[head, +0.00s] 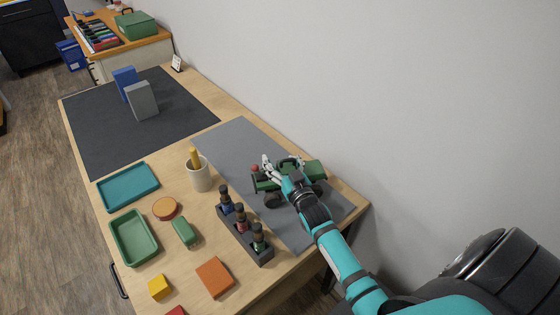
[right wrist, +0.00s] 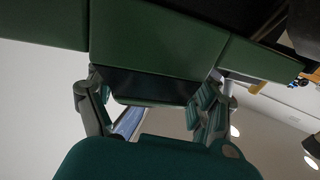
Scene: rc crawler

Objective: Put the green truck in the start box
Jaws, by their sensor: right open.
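The green truck (head: 314,169) with dark wheels stands on the light grey mat (head: 238,150) at the right end of the table. My right gripper (head: 279,168) is open over the truck, its fingers reaching around the middle of the truck's body and hiding part of it. In the right wrist view, green truck panels (right wrist: 155,40) fill the top, and the open fingers (right wrist: 155,98) stand either side of a dark recess with a green edge. I cannot tell whether they touch it. No box marked as start can be made out. My left gripper is not in view.
A black rack of small bottles (head: 240,232) and a cup with a yellow stick (head: 199,176) stand near the grey mat. Teal (head: 128,199) and green (head: 122,258) trays lie to the left. A dark mat (head: 95,140) at the far end bears blue (head: 124,77) and grey blocks (head: 143,101).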

